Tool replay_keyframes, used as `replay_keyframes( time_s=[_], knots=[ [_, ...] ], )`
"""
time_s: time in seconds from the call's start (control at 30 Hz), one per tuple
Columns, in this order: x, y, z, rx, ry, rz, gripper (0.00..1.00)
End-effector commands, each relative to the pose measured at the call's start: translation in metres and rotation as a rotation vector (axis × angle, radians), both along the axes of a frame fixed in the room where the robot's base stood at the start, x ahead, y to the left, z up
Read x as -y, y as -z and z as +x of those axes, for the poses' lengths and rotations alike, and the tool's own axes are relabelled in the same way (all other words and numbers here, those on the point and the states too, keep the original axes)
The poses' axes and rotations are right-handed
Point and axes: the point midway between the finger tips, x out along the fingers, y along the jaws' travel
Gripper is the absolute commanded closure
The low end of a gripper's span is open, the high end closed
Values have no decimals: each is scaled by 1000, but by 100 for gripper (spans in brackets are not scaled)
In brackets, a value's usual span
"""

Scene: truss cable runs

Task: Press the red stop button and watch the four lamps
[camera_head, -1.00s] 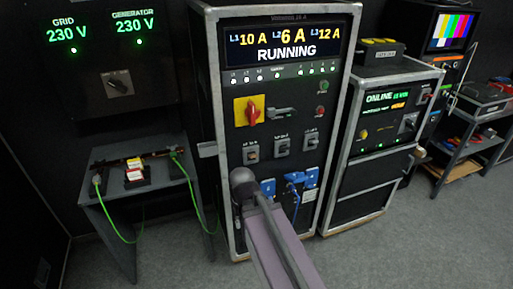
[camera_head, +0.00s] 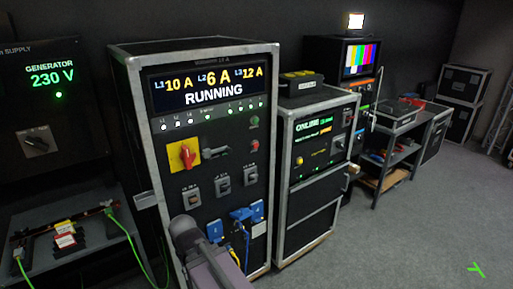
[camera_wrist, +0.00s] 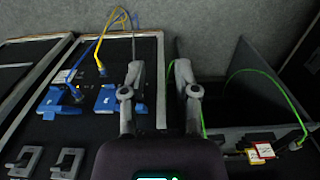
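The power rack (camera_head: 136,110) stands left of centre in the head view, its screen (camera_head: 212,85) reading RUNNING with 10 A, 6 A and 12 A. A small red button (camera_head: 254,144) is on its right side, below a green one (camera_head: 254,121). A row of green lit lamps (camera_head: 240,106) is above the buttons. My gripper (camera_wrist: 159,70) shows in the wrist view with its two fingers apart and nothing between them. It is over the rack's edge near the blue connectors, away from the red button. In the head view my arm crosses low in front of the rack.
A red rotary switch on a yellow plate (camera_head: 184,155) is left of the buttons. Blue plugs (camera_head: 245,213) with cables stick out low on the rack. A second rack (camera_head: 311,210) stands close on the right.

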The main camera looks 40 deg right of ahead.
Motion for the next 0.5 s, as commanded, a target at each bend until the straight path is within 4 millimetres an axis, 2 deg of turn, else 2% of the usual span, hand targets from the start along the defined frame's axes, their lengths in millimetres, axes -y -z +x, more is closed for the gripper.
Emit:
replay_keyframes(
  time_s=[0.03,0.07,0.1,0.17,0.2,0.5],
  knots=[
    [0,0,0,0,0,0,60],
    [0,0,0,0,0,0,66],
    [0,0,0,0,0,0,78],
    [0,0,0,0,0,0,96],
    [0,0,0,0,0,0,100],
    [0,0,0,0,0,0,100]
  ],
)
